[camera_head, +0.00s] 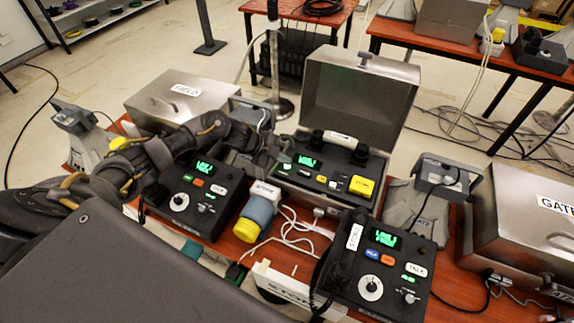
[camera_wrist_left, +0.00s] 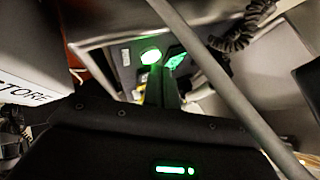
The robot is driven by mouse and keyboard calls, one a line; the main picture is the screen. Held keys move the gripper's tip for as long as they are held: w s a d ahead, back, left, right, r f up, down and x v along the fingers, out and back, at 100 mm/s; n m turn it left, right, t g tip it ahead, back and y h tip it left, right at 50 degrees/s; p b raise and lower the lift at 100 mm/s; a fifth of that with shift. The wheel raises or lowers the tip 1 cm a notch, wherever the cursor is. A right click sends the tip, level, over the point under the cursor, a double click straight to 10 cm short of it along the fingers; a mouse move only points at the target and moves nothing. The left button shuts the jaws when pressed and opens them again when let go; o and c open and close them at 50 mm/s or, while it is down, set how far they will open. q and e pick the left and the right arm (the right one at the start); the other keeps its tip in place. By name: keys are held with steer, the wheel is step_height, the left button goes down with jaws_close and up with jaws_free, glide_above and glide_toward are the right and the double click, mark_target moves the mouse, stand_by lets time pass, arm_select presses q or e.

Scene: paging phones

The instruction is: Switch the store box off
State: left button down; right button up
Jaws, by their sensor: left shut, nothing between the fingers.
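An open metal case (camera_head: 357,85) with its lid up stands in the middle of the head view. Its dark panel (camera_head: 290,178) has a lit green display (camera_head: 307,161), small buttons and a yellow block (camera_head: 361,186). My left gripper (camera_head: 268,158) is shut and empty at the panel's left end; whether it touches is unclear. In the left wrist view its dark finger (camera_wrist_left: 167,92) is near a glowing green spot (camera_wrist_left: 150,56) and a green display (camera_wrist_left: 176,60). STORE labels show on a front-right phone's handset (camera_head: 350,250) and on a pale block (camera_wrist_left: 32,70). My right gripper is not in view.
A closed metal box labelled FIELD (camera_head: 178,101) stands at the left, and one labelled GATE (camera_head: 520,215) at the right. Another phone unit (camera_head: 205,190), a blue-grey cylinder (camera_head: 257,214) and loose white cables (camera_head: 292,225) crowd the red table.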

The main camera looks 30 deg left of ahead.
mark_target(284, 167)
arm_select(q)
steer(key=shift+f, duration=0.1)
stand_by(0.4)
steer(key=shift+f+b, duration=0.3)
steer(key=shift+f, duration=0.1)
steer(key=shift+r, duration=0.15)
steer(key=shift+r+p, duration=0.3)
steer(key=shift+p, duration=0.1)
steer(key=shift+r, duration=0.1)
step_height(284, 167, up, 6)
steer(key=p, duration=0.5)
stand_by(0.4)
